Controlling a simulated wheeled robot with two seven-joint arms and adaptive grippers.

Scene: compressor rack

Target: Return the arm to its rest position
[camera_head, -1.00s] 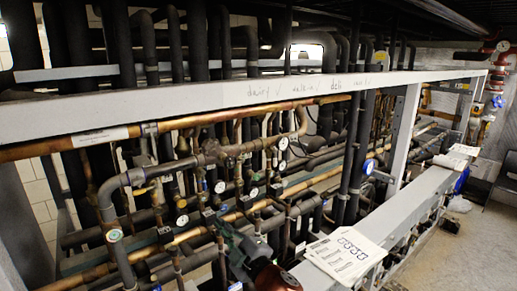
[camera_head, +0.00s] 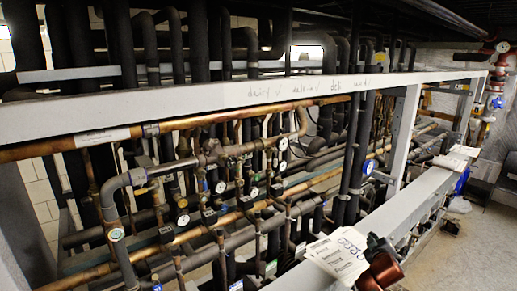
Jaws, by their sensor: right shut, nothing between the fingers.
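My right gripper (camera_head: 376,243) shows at the lower right of the head view, in front of the right edge of a white paper sheet. It is dark green, with a copper-coloured round part of my arm behind it, cut by the bottom edge. Its fingers are small in the picture; it is shut and empty. I cannot tell whether it touches the paper or is above it. My left gripper is not in view.
The white printed paper (camera_head: 338,254) lies on the grey lower beam (camera_head: 410,210). A long grey upper beam (camera_head: 200,100) crosses above dense copper and black pipes with gauges. Red and blue valves (camera_head: 497,75) stand at the far right.

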